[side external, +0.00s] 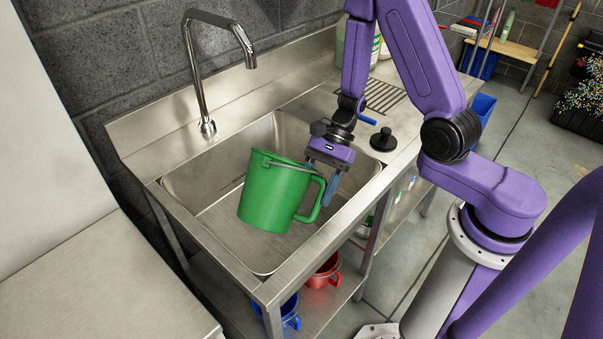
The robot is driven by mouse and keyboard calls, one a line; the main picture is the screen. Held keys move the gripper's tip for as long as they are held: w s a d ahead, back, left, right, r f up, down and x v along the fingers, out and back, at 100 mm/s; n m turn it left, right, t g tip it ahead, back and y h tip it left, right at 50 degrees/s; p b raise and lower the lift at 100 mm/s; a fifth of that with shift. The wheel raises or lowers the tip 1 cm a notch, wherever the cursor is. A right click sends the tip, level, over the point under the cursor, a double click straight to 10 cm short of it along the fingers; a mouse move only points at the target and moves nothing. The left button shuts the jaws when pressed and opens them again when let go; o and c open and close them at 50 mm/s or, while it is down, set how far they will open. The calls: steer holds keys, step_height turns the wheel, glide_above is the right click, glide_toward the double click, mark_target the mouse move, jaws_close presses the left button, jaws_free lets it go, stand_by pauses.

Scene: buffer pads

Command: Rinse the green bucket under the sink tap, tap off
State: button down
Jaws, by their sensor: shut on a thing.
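The green bucket (268,196) is in the side external view, over the sink basin (200,185) and slightly tilted. Its handle is on its right side. My gripper (322,186) is at the handle, shut on it, with its blue fingers pointing down. The exact contact is partly hidden by the handle. The tap (194,75) is a tall metal spout behind the basin, its outlet up and to the left of the bucket. No water stream shows from the outlet. A blue lever (367,118) shows behind my wrist.
A black knobbed stopper (383,140) stands on the drainboard right of the basin. A red bucket (324,271) and a blue bucket (289,312) sit on the shelf below. A white bottle (375,50) stands behind my arm. The basin's front rim lies close to the bucket.

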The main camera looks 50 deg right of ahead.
steer(key=shift+w+d+f+y, duration=0.15)
steer(key=shift+d+y, duration=0.2)
steer(key=shift+y, duration=0.55)
stand_by(0.5)
steer(key=shift+w+d+r+g+y, duration=0.1)
steer(key=shift+d+r+g+y, duration=0.3)
steer(key=shift+y, duration=0.45)
steer(key=shift+w+d+r+g+y, duration=0.1)
steer(key=shift+d+r+g+y, duration=0.2)
steer(key=shift+r+y, duration=0.4)
stand_by(1.8)
